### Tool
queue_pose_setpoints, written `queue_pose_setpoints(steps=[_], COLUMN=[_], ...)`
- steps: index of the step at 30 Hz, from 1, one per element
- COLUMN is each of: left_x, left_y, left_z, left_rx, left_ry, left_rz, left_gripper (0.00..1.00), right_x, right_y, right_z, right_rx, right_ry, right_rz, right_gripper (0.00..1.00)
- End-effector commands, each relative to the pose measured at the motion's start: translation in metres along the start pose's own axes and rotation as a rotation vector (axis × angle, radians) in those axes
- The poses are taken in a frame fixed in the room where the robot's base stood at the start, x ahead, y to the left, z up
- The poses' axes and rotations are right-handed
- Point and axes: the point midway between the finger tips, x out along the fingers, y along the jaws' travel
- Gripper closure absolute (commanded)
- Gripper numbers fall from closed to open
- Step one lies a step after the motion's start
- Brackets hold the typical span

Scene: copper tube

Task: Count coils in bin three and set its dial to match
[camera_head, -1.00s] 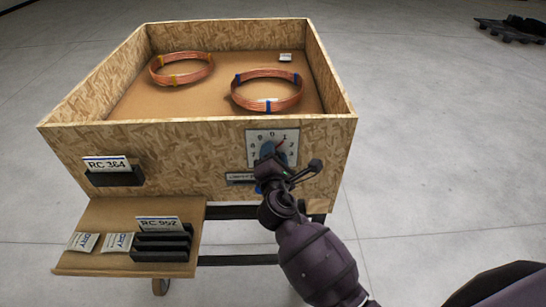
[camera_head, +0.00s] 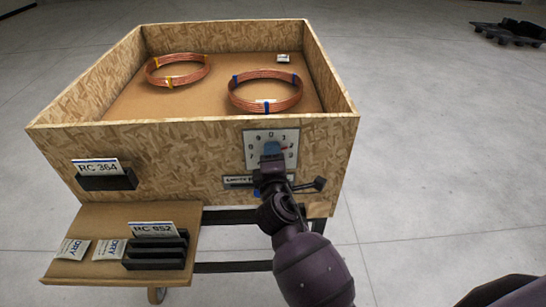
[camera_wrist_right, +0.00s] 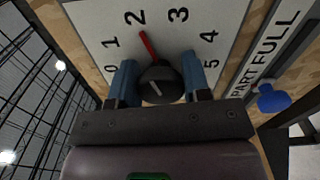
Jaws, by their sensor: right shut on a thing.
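The OSB bin (camera_head: 190,140) holds two copper coils lying apart on its floor: one with yellow tape (camera_head: 178,69) at left, one with blue tape (camera_head: 265,91) at right. The white dial plate (camera_head: 292,136) is on the bin's front panel at right. My right gripper (camera_head: 271,160) is at the dial. In the right wrist view its blue fingers (camera_wrist_right: 160,82) are shut on the black dial knob (camera_wrist_right: 158,84), one on each side. The red pointer (camera_wrist_right: 149,46) points at about 2. My left gripper is not in view.
A label card RC 364 (camera_head: 98,166) sits in a black holder on the front. A lower shelf (camera_head: 75,275) carries card RC 952 (camera_head: 152,229) and DRY packets (camera_head: 73,249).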

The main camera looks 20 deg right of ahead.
Motion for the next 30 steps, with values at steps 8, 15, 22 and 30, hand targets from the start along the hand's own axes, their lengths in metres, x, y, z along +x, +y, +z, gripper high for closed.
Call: queue_pose_setpoints(steps=[8,15,22,30], left_x=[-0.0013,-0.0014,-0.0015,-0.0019], left_y=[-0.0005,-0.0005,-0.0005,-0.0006], left_z=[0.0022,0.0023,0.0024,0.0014], left_rx=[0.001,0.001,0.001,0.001], left_ry=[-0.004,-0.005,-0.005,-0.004], left_rz=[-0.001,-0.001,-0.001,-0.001], left_gripper=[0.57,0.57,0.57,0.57], right_x=[-0.0001,-0.0001,0.0,0.0008], right_y=[-0.0005,-0.0005,-0.0002,0.0001], right_z=[0.0002,0.0002,0.0001,0.0012], right_rx=[0.002,0.002,0.001,0.001], right_ry=[-0.001,0.0,0.0,0.0], right_rz=[-0.001,-0.001,0.0,0.0], right_gripper=[0.8,0.33,0.31,0.31])
